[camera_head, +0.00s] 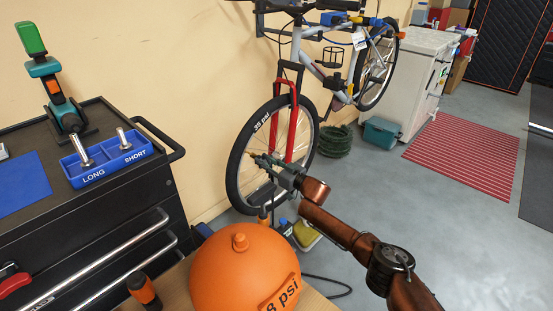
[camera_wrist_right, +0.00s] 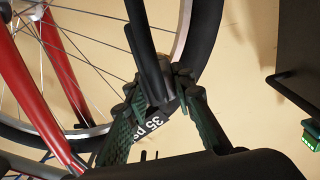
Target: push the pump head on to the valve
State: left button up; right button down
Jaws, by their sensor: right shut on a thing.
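The bicycle's front wheel (camera_head: 243,187) has a black tyre marked with a psi figure. My right gripper (camera_head: 262,163) reaches in front of this wheel, left of the red fork (camera_head: 291,130). In the right wrist view its ridged green fingers (camera_wrist_right: 155,98) are shut on a dark piece that appears to be the pump head (camera_wrist_right: 154,70). A black tube-like part rises from it. The tyre, with its 35 psi label (camera_wrist_right: 152,128), lies just behind the fingers. I cannot make out the valve, nor whether the head touches it. My left gripper is not in view.
An orange ball (camera_head: 235,270) sits on a wooden surface in front. A black tool cabinet (camera_head: 130,215) with a blue LONG/SHORT tray (camera_head: 105,160) stands at left. A teal box (camera_head: 381,132) and red striped mat (camera_head: 465,155) lie on the floor at right.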

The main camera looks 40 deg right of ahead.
jog(key=shift+w, duration=0.2)
jog(key=c, duration=1.6)
grip_release()
jog(key=shift+o, duration=0.7)
jog(key=o, duration=0.3)
jog(key=shift+o, duration=0.6)
jog(key=shift+o, duration=1.3)
jog(key=shift+o, duration=0.7)
jog(key=shift+o, duration=1.4)
jog(key=shift+o, duration=0.6)
